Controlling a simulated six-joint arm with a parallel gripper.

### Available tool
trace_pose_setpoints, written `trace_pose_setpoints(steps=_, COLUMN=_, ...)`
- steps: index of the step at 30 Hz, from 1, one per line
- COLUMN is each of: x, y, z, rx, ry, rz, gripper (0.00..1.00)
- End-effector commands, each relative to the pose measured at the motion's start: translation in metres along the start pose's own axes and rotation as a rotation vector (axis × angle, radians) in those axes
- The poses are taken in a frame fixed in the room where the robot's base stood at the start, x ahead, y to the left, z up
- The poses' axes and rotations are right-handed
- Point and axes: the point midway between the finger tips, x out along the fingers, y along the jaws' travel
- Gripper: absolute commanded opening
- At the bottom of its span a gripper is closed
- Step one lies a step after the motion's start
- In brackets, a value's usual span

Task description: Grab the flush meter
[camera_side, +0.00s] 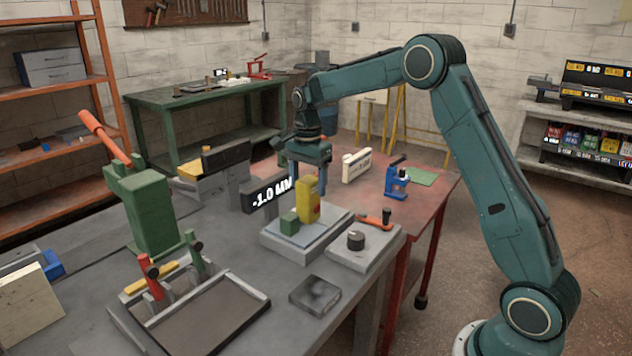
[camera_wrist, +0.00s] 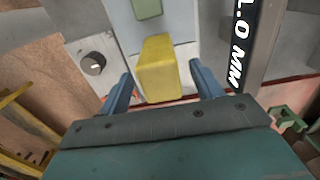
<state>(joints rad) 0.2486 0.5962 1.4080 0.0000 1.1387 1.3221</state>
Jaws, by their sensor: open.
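In the wrist view the yellow block (camera_wrist: 158,72) lies between my two spread fingers (camera_wrist: 160,70), with visible gaps on both sides. I cannot tell from these views how far down the fingers reach along it.
A dark display bar (camera_side: 267,195) reading "-1.0 MM" stands close behind and left. A base with a dark knob (camera_side: 355,240) is to the right. A green press (camera_side: 146,210) and a tray with red and green clamps (camera_side: 205,315) are at left. A blue device (camera_side: 396,180) stands behind.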

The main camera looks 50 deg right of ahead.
Motion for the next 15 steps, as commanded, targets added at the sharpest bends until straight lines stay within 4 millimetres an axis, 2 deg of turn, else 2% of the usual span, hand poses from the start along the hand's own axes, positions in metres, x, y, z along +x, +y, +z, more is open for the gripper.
trace_pose_setpoints(steps=6, x=0.02, y=0.0, z=0.0, rx=0.0, ry=0.0, rz=0.0, gripper=0.65)
trace_pose_setpoints(steps=15, x=0.022, y=0.0, z=0.0, rx=0.0, ry=0.0, rz=-0.001, gripper=0.65)
